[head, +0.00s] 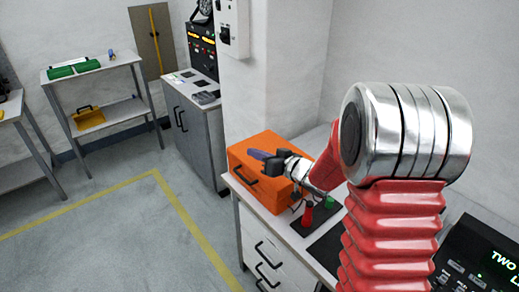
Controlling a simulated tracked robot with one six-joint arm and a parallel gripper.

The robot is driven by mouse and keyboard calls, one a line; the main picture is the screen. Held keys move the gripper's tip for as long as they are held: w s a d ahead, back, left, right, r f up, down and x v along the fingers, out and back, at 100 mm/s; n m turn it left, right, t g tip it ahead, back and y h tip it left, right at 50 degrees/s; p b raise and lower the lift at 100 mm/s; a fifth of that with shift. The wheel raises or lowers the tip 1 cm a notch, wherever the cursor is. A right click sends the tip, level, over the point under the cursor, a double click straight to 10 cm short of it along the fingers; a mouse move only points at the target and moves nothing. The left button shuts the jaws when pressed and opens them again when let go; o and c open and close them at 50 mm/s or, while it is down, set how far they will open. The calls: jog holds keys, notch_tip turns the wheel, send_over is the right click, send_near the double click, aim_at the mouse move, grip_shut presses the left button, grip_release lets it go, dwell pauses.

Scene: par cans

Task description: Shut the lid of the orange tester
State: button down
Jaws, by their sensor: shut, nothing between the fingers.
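The orange tester (251,187) is an orange box with a dark handle on its front, standing on the white-topped bench at the centre of the head view. Its top looks flat and no raised lid shows, but my arm and gripper hide part of it. My gripper (259,155) is shut and empty, with its bluish fingers over the top of the box and pointing left. I cannot tell whether the fingertips touch the box.
Beside the box on the bench is a dark mat with a red item (307,217) and a green item (330,202). A grey cabinet (203,143) stands behind left. A console (474,262) is at lower right. The floor at left is clear.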

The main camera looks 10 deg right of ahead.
dwell(0.5)
jog(key=s+d+r, duration=0.3)
jog(key=s+r, duration=0.3)
jog(key=s, duration=0.3)
jog(key=shift+s, duration=0.2)
dwell(0.6)
